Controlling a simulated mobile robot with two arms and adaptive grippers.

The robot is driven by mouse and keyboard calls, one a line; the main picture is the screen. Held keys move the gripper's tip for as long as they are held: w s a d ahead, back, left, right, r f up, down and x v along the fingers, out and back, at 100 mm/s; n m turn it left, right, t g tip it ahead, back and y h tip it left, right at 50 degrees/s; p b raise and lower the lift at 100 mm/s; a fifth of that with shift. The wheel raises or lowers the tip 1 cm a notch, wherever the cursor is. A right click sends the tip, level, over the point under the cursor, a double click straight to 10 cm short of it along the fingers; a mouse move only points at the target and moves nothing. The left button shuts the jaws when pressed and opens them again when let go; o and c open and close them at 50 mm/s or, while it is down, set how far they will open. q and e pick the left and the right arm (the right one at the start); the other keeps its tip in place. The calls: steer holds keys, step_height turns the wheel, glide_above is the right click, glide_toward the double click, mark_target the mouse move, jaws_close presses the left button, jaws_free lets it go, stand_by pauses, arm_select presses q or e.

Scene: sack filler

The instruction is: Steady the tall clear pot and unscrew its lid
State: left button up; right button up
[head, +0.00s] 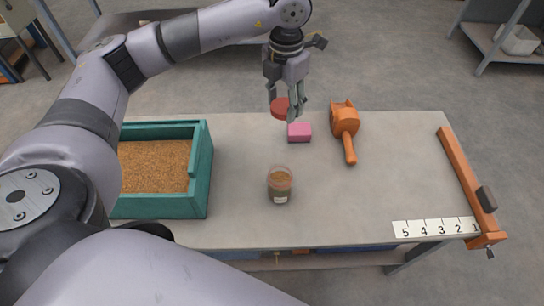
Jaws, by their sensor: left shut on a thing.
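The clear pot (280,187) stands upright near the middle of the bench. It has brown contents and a pale label low on its front, and its top shows no lid. My left gripper (285,106) is shut on a round red lid (280,107), held behind the pot and apart from it, over the bench's far edge. My right gripper is not in view, and nothing holds the pot.
A pink block (300,132) lies just beyond the pot. An orange tool with a handle (345,122) lies to its right. A teal bin of grain (200,175) stands left. An orange bar (463,180) and a numbered strip (436,228) are at the right. Bench around the pot is clear.

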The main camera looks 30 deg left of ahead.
mark_target(280, 160)
arm_select(q)
step_height(280, 160, down, 19)
steer(key=shift+s+a+f+p, duration=0.1)
steer(key=shift+f+p, duration=0.1)
steer(key=shift+p, duration=0.85)
steer(key=shift+f, duration=0.25)
steer(key=shift+f, duration=0.2)
steer(key=o, duration=1.3)
